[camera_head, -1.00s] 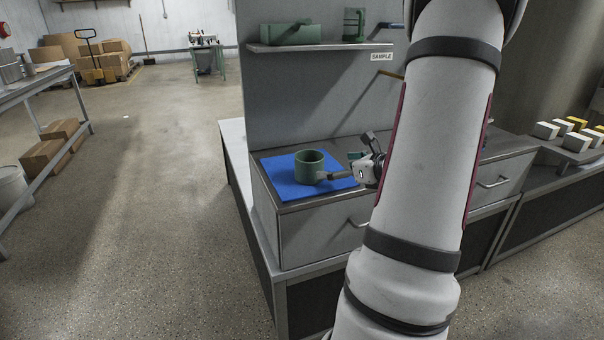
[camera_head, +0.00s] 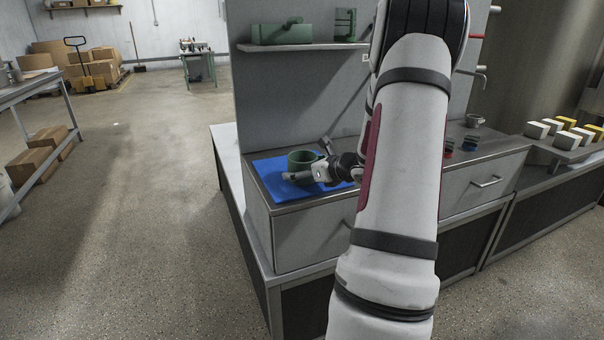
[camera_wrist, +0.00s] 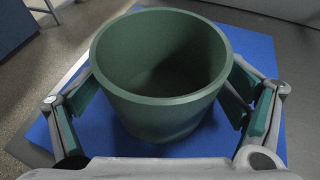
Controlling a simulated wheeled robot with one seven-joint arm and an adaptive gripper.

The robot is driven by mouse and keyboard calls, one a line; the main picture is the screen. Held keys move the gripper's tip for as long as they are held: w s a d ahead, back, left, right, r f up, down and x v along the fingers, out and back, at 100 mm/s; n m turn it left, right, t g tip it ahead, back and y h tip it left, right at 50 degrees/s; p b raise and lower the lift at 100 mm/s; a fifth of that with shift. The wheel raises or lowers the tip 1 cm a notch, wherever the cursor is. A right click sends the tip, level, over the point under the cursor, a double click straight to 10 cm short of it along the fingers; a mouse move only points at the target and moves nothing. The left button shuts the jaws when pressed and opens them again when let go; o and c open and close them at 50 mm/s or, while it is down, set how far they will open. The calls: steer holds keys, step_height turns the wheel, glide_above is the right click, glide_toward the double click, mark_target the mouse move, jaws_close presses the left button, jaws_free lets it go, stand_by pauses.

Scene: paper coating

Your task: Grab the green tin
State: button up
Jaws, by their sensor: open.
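The green tin (camera_head: 298,157), open at the top and empty inside, stands upright on a blue mat (camera_head: 268,172) on the counter. In the wrist view the tin (camera_wrist: 160,110) fills the middle of the picture. My gripper (camera_head: 306,160) is open at the tin's front right side. In the wrist view its green-padded fingers (camera_wrist: 160,112) reach along both sides of the tin. I cannot tell whether either finger touches it. The tin's lower part is hidden in the head view by my gripper.
A grey panel rises behind the counter, with a shelf (camera_head: 300,47) holding a green box (camera_head: 282,33) and a green holder (camera_head: 345,24). Small tins (camera_head: 470,143) and a metal cup (camera_head: 474,120) stand right of my arm. White and yellow blocks (camera_head: 566,135) sit farther right.

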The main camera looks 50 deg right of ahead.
steer(key=shift+w, duration=0.1)
steer(key=c, duration=1.3)
